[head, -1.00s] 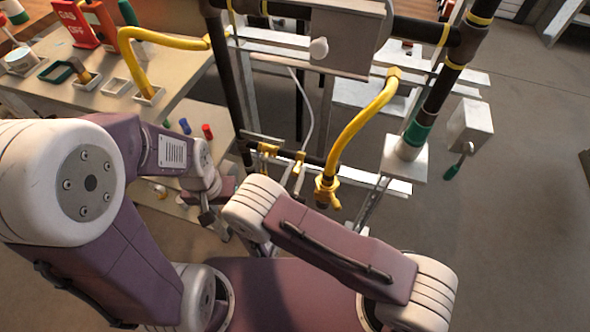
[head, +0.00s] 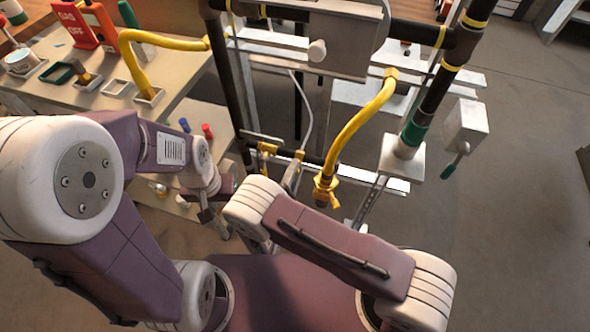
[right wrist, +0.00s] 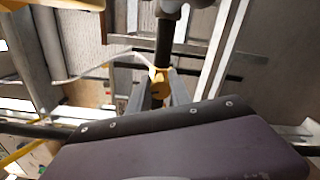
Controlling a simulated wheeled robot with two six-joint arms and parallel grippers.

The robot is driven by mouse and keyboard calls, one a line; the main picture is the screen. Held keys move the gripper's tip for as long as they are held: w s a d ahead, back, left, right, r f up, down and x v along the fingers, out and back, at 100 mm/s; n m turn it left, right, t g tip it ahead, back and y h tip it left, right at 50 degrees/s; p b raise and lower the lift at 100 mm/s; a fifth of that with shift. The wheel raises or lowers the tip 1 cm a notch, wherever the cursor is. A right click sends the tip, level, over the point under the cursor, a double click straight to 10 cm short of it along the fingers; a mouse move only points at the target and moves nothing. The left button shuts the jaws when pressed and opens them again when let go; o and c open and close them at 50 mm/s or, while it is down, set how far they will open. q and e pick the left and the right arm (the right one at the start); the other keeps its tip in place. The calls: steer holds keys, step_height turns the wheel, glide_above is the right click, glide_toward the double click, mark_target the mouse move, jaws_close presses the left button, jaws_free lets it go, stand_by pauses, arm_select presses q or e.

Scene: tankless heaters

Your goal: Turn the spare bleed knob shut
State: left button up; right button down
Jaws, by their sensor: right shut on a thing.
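I cannot read which one is the spare. My right gripper (head: 292,172) reaches up to the right knob from below. In the right wrist view its two grey fingers (right wrist: 159,90) stand on either side of a yellow knob (right wrist: 158,77) and are shut on it. The knob's exact angle is partly hidden by the fingers. My left gripper (head: 206,213) hangs low at the left, away from the knobs; its fingers are too small to judge.
A yellow hose (head: 357,125) drops to a yellow fitting (head: 325,190) just right of the knobs. The workbench (head: 185,72) at left holds several items. Open floor (head: 515,220) lies at right.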

steer(key=shift+m, duration=1.5)
steer(key=c, duration=1.2)
jaws_free()
steer(key=shift+o, duration=0.2)
steer(key=shift+m, duration=0.3)
